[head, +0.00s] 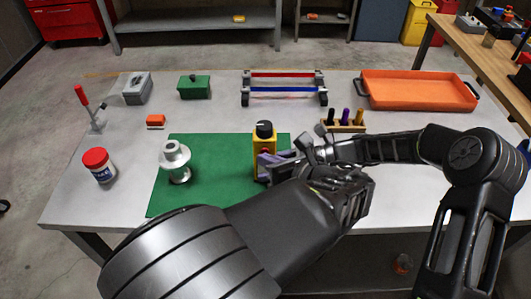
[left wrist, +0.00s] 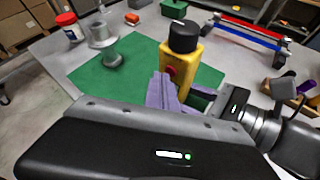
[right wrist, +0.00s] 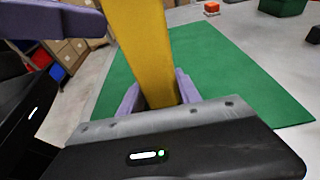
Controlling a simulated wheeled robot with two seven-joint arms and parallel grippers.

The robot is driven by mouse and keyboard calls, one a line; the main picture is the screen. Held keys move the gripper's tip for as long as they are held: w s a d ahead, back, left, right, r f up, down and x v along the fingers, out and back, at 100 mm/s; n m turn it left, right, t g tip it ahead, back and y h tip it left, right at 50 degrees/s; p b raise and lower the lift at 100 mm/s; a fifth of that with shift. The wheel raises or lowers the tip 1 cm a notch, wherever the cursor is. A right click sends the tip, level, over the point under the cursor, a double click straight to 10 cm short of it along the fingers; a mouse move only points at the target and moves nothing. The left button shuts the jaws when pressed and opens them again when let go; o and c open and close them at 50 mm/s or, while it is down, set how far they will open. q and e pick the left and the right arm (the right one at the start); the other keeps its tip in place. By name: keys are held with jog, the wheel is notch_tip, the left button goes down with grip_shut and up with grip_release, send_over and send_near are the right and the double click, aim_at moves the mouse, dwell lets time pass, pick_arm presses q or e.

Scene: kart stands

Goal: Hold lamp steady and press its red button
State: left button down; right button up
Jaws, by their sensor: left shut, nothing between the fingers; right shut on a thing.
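The lamp (head: 264,137) is yellow with a black cap and stands upright on the green mat (head: 215,195). In the left wrist view the lamp (left wrist: 183,50) shows its red button (left wrist: 171,72) on the side facing my left gripper. My left gripper (left wrist: 163,88) is shut and empty, its purple fingertips at or just in front of the button; I cannot tell whether they touch it. My right gripper (right wrist: 158,92) is shut on the lamp's yellow body (right wrist: 142,40), with one purple finger on each side. In the head view my arms partly hide the lamp's lower part.
A silver flanged part (head: 175,162) stands on the mat's left side. A red-lidded jar (head: 98,165) is further left. Behind are a green box (head: 194,88), a rack with red and blue bars (head: 285,90) and an orange tray (head: 416,91).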

pick_arm(q)
jog(key=shift+w, duration=0.15)
dwell(0.4)
jog(key=shift+s, duration=0.6)
jog(key=shift+s, duration=0.15)
pick_arm(e)
jog(key=o, duration=1.4)
jog(key=shift+c, duration=0.2)
pick_arm(q)
jog(key=s, duration=0.5)
jog(key=shift+s, duration=0.35)
